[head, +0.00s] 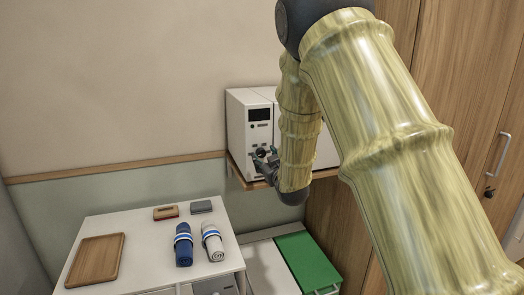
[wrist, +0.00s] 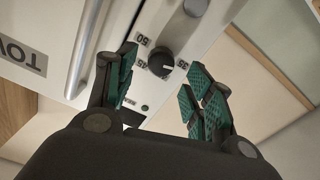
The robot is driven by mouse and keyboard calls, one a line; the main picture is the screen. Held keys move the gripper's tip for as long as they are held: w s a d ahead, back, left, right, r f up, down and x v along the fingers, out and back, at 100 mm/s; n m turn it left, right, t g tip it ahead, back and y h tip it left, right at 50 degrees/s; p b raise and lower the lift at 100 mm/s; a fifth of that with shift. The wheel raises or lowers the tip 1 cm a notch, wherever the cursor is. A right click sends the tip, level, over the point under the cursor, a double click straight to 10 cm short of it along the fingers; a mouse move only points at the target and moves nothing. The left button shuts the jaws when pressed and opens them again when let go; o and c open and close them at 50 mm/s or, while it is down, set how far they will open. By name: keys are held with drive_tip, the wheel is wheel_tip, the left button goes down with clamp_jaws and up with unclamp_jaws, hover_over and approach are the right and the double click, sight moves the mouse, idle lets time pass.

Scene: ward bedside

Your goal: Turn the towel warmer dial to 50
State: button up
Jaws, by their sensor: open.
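The towel warmer (head: 238,140) is a white box on a wall shelf, partly hidden behind my arm. In the wrist view, its black round dial (wrist: 161,61) sits on the light front panel, with printed numbers around it, 50 among them and 35 on the right side. A small pale mark shows on the dial face, on the side towards 35, but it is too small to read exactly. My gripper (wrist: 165,88) is open, its green-padded fingers on either side of the dial in the picture, with a gap to it. In the head view my gripper (head: 265,160) is at the warmer's lower front.
A metal bar handle (wrist: 88,45) runs beside the dial. A green-topped box (head: 308,262) stands right. Wooden cabinets are behind my arm.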

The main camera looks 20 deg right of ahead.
sight(262, 153)
drive_tip(key=shift+w+p, duration=0.6)
drive_tip(key=shift+w, duration=1.25)
drive_tip(key=c, duration=1)
